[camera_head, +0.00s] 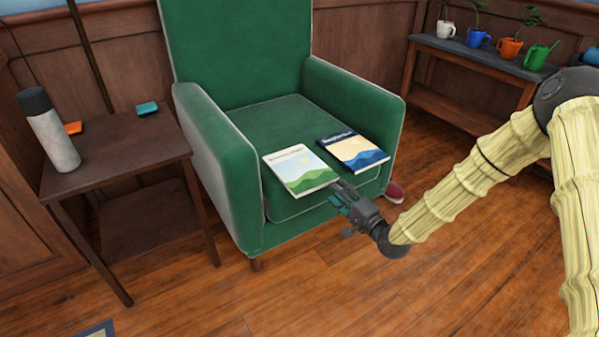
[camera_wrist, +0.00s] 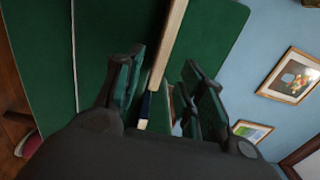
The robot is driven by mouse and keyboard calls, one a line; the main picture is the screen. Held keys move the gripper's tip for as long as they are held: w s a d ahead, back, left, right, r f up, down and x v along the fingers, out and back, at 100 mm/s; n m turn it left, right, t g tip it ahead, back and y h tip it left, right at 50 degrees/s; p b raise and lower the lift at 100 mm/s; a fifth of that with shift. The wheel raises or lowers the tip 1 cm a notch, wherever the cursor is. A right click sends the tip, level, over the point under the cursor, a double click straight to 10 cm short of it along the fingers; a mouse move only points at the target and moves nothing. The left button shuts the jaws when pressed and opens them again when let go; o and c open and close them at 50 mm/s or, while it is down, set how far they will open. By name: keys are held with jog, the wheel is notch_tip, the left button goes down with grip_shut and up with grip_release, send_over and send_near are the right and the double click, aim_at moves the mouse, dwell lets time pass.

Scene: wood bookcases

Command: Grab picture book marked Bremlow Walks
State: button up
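A picture book with a pale cover, a sun and green hills (camera_head: 301,171) lies flat on the green armchair seat, near its front edge. Its title is too small to read surely, but looks like Bremlow Walks. A dark blue picture book (camera_head: 353,151) lies to its right, a small gap apart. My gripper (camera_head: 339,191) is at the seat's front edge, by the pale book's near right corner. In the wrist view my gripper (camera_wrist: 163,60) is open, with a cream book edge (camera_wrist: 170,45) between the fingers, closer to the left finger. Contact cannot be told.
The armchair (camera_head: 240,60) has raised arms on both sides of the seat. A side table (camera_head: 115,150) at left holds a bottle (camera_head: 50,135) and small items. A plant bench (camera_head: 470,55) stands at back right. A dark red object (camera_head: 394,191) lies beside the chair.

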aim_at(326, 179)
jog(key=shift+b+x, duration=1.6)
jog(key=shift+x, duration=1.75)
jog(key=shift+r, duration=0.1)
grip_shut()
